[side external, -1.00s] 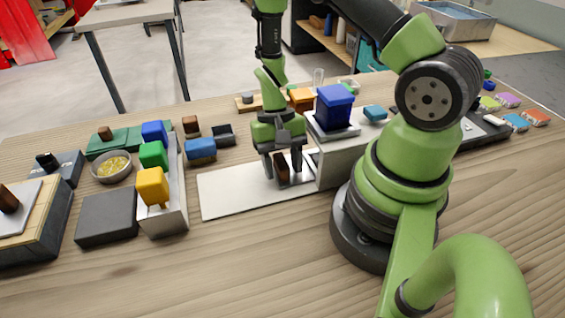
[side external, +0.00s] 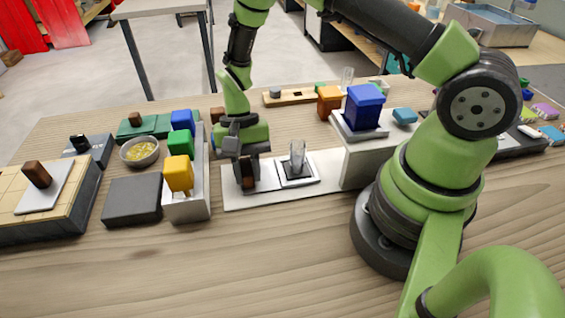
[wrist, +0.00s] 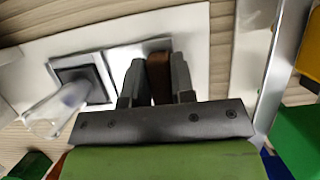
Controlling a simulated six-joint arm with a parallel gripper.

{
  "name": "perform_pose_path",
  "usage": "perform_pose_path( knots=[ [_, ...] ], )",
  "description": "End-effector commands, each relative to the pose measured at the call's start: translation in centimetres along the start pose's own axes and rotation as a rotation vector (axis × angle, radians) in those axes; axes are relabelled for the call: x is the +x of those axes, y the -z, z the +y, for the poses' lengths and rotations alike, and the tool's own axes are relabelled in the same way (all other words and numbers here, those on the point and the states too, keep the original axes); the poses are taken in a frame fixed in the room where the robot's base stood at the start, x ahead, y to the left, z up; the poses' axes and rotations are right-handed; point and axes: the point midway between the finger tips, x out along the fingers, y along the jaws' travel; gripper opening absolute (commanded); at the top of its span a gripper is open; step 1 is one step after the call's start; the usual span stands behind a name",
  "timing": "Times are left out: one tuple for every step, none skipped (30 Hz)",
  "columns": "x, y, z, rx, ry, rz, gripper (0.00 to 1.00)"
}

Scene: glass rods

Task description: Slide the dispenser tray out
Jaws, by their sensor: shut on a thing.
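The dispenser is a white housing (side external: 365,162) with a blue hopper (side external: 364,108) on top. Its silver tray (side external: 312,181) is out to the left, lying over a white base plate (side external: 300,198). A clear glass (side external: 297,157) stands upright on a dark square in the tray; it also shows in the wrist view (wrist: 58,108). My gripper (side external: 247,182) is shut on the brown handle (side external: 248,170) at the tray's left end. In the wrist view the handle (wrist: 159,77) sits between my two fingers.
A pale rack (side external: 190,207) with blue, green and yellow blocks stands just left of my gripper. Beyond it are a dark pad (side external: 132,200) and a bowl (side external: 139,152). The table front is clear.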

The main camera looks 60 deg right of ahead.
Motion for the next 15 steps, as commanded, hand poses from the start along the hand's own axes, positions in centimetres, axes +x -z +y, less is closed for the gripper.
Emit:
perform_pose_path(
  knots=[
    [0.0,0.2,-1.0,-0.006,0.003,0.008,0.0],
    [0.0,0.2,-1.4,-0.006,0.002,0.008,0.0],
    [0.0,0.2,-1.9,-0.004,0.002,0.008,0.0],
    [0.0,0.2,-2.2,-0.003,0.003,0.008,0.0],
    [0.0,0.1,-2.4,-0.002,0.002,0.008,0.0],
    [0.0,0.1,-2.7,-0.003,0.002,0.008,0.0],
    [0.0,0.1,-2.8,-0.003,0.001,0.008,0.0],
    [0.0,0.1,-2.8,-0.002,0.001,0.008,0.0],
    [0.0,0.1,-2.9,-0.002,0.001,0.008,0.0],
    [0.0,0.1,-2.9,-0.002,0.001,0.008,0.0],
    [0.0,0.1,-2.9,-0.002,0.001,0.008,0.0],
    [0.0,0.1,-2.9,-0.002,0.001,0.008,0.0],
    [0.0,0.1,-2.9,-0.002,0.001,0.008,0.0],
    [0.0,0.1,-2.8,-0.002,0.001,0.008,0.0],
    [0.0,0.1,-2.8,-0.002,0.001,0.008,0.0]
  ],
)
